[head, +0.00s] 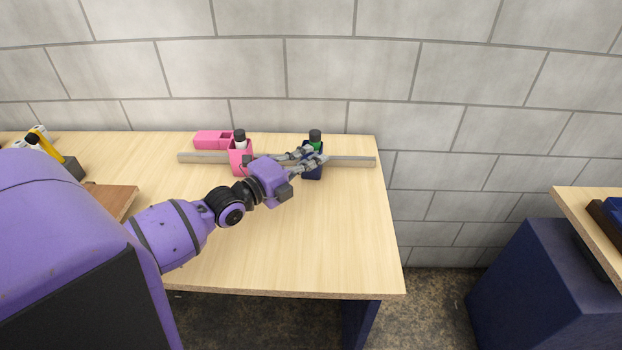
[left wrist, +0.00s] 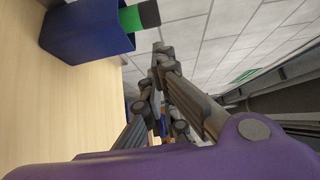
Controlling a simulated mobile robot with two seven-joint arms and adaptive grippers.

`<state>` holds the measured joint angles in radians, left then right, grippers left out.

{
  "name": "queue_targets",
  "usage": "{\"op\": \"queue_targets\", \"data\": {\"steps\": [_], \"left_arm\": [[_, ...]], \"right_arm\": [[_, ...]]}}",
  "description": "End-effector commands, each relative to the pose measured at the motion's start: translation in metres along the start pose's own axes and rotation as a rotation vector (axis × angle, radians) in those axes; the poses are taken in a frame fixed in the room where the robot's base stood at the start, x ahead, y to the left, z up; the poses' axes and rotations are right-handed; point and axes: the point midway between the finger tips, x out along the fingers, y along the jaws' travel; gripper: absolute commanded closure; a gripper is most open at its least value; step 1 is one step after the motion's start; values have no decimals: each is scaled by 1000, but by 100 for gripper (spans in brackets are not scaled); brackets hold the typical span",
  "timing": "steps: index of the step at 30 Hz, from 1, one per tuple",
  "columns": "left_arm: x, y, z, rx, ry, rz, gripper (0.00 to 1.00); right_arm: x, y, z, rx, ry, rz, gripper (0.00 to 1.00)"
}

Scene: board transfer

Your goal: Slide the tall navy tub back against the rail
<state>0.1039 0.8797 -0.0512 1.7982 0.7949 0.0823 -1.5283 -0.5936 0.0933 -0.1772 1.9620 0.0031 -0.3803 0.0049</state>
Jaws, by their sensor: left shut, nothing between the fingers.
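The tall navy tub (head: 313,174) stands on the table at the right part of the rail (head: 352,161), with a black-capped green bottle (head: 315,139) in it. My left gripper (head: 318,158) is shut and empty, and crosses in front of the tub's upper part in the head view. In the left wrist view the tub (left wrist: 80,35) is at the upper left, beside the shut fingers (left wrist: 160,50), and the bottle (left wrist: 131,18) sticks out of it. I cannot tell whether the fingers touch the tub or whether the tub touches the rail. My right gripper is not in view.
A pink tub (head: 240,163) with a black-capped white bottle stands at the rail, left of the navy tub. A pink box (head: 211,140) lies behind the rail. A yellow-handled object (head: 42,141) is at the far left. The table's front right (head: 330,240) is clear.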

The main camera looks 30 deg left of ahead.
Motion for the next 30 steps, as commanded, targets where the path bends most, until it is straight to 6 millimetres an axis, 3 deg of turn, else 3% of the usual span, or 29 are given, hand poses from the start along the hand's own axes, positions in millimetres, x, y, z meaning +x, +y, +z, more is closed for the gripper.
{"op": "queue_targets", "data": {"steps": [1,6,12,30], "left_arm": [[0,16,0,-2,0,6,100],[0,51,0,0,0,6,100],[0,79,0,0,0,3,100],[12,78,12,1,-1,-1,100]], "right_arm": [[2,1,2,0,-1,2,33],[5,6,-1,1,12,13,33],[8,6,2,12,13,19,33],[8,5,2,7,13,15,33]]}}
